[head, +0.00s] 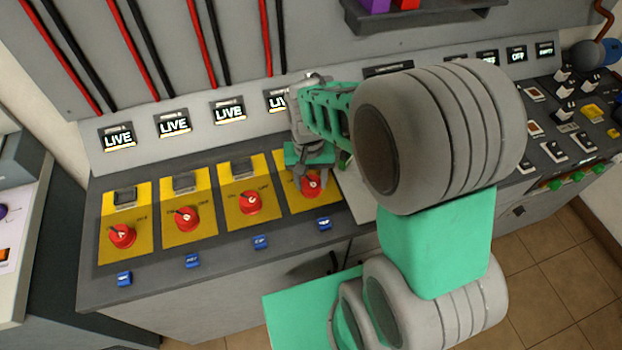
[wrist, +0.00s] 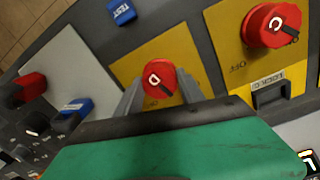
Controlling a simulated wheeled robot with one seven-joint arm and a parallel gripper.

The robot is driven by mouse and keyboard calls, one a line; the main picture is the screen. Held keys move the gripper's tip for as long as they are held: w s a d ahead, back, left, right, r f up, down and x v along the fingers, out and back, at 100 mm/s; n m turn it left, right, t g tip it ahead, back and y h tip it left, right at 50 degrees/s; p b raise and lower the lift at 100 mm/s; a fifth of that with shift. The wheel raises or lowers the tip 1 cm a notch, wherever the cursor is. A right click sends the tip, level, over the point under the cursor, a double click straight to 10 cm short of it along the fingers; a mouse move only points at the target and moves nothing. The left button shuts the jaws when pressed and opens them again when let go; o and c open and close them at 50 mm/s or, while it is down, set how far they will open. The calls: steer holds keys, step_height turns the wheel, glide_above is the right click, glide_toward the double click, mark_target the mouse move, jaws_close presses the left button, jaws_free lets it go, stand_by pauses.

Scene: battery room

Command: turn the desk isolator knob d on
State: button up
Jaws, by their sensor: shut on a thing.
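The isolator knob d (head: 312,184) is a red round knob on a yellow plate, the rightmost of the row on the desk. In the wrist view knob d (wrist: 158,80) shows the letter D and a dark pointer mark. My gripper (head: 308,178) reaches down over it, and in the wrist view its two grey fingers (wrist: 160,88) sit on either side of the knob, shut on it. The plate's small text is partly hidden by my gripper. The display above (head: 278,101) is partly covered by my arm; the part I see reads like LIVE.
Red knobs on yellow plates stand to the left: knob c (head: 250,203), another (head: 187,218) and the leftmost (head: 122,235). Blue TEST buttons (head: 324,223) line the front edge. LIVE displays (head: 228,112) line the back. Switches (head: 556,150) crowd the right of the desk.

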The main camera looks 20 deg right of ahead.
mark_target(310, 182)
steer(key=n, duration=0.5)
stand_by(0.6)
steer(key=o, duration=1.4)
step_height(310, 182, up, 8)
steer(key=shift+a+f+b, duration=0.1)
steer(key=shift+b, duration=0.2)
